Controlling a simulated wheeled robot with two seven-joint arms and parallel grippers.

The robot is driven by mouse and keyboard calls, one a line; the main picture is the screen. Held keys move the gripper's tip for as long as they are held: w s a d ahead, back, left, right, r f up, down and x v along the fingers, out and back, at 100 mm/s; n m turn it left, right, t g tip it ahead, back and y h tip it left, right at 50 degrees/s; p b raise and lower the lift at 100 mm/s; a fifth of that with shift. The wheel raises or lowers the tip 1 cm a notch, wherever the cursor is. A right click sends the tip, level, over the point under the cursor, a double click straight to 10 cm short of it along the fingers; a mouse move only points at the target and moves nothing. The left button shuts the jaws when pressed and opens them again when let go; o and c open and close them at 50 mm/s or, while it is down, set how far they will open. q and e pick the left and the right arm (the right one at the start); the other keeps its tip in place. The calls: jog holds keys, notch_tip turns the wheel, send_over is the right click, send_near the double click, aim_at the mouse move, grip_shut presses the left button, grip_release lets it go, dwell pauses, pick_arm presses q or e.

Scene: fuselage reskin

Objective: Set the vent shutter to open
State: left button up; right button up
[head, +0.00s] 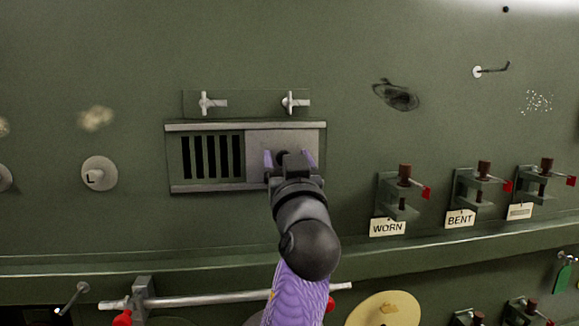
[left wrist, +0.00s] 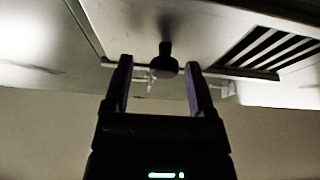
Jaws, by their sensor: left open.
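The vent (head: 245,127) is a grey framed panel on the green wall, with dark slots (head: 211,157) showing in its left half. A flat grey shutter plate (head: 284,138) covers its right half between two rails. My left gripper (head: 289,158) is in front of the plate, open, its purple-sided fingers pointing at the wall. In the left wrist view a dark knob (left wrist: 165,66) stands out from the plate, between the spread fingertips (left wrist: 160,66). I cannot tell whether either finger touches it. In the head view my gripper hides the knob. My right gripper is not in view.
Two light latches (head: 205,103) (head: 290,103) sit above the vent. Clamps with red parts and tags such as WORN (head: 388,227) and BENT (head: 460,219) stand to the right. A ledge (head: 440,244) and a metal bar (head: 230,298) run below.

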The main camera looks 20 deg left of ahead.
pick_arm(q)
jog(key=b+v, duration=0.4)
jog(key=v, duration=0.5)
jog(key=shift+s+d, duration=0.2)
jog(key=shift+d, duration=0.05)
jog(key=shift+f, duration=0.1)
